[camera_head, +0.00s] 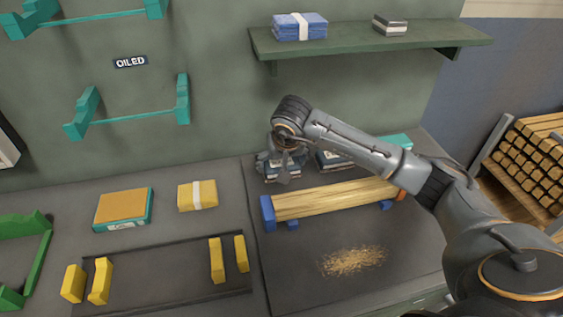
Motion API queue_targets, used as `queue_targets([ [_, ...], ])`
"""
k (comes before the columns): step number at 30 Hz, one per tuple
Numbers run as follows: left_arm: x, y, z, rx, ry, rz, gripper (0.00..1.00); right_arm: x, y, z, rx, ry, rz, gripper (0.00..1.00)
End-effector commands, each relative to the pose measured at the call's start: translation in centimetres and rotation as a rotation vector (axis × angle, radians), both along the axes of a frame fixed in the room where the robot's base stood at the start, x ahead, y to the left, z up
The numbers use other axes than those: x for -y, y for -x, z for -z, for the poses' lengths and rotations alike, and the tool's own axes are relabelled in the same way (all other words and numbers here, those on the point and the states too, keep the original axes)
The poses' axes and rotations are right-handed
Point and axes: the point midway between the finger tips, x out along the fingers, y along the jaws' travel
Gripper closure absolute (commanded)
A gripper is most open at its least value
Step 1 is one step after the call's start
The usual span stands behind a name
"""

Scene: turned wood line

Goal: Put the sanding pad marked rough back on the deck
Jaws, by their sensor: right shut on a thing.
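My right gripper (284,166) reaches in from the right and is shut on a dark sanding pad (282,178) with a pale label band. The pad is at the back of the dark deck (300,270), just behind the left end of a wooden piece; I cannot tell whether it touches the surface. A second similar pad (327,161) sits to its right, partly hidden by my arm. The lettering on both pads is too small to read, so I cannot tell which is marked rough. My left gripper is not in view.
A pale wooden piece (335,198) lies in a blue-ended holder (268,213), with sawdust (353,260) in front. An orange-topped block (123,207), a yellow pack (197,195) and yellow supports (102,281) stand left. A green shelf (370,37) hangs above.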

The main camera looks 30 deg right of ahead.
Motion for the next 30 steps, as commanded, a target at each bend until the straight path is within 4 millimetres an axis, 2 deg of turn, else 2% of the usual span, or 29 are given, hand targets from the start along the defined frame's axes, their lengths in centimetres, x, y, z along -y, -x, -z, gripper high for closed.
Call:
queue_targets([
  [11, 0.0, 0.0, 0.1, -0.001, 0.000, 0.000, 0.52, 0.0, 0.0, 0.0, 0.000, 0.000, 0.000, 0.00],
  [16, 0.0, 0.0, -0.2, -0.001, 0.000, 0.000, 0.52, 0.0, 0.1, -0.7, 0.002, 0.000, 0.000, 0.00],
  [20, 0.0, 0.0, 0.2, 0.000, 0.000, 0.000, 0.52, -0.2, 0.8, -2.7, 0.006, 0.001, 0.000, 0.00],
  [30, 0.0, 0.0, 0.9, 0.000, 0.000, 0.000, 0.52, -0.9, 3.5, -9.2, 0.005, 0.001, 0.001, 0.00],
])
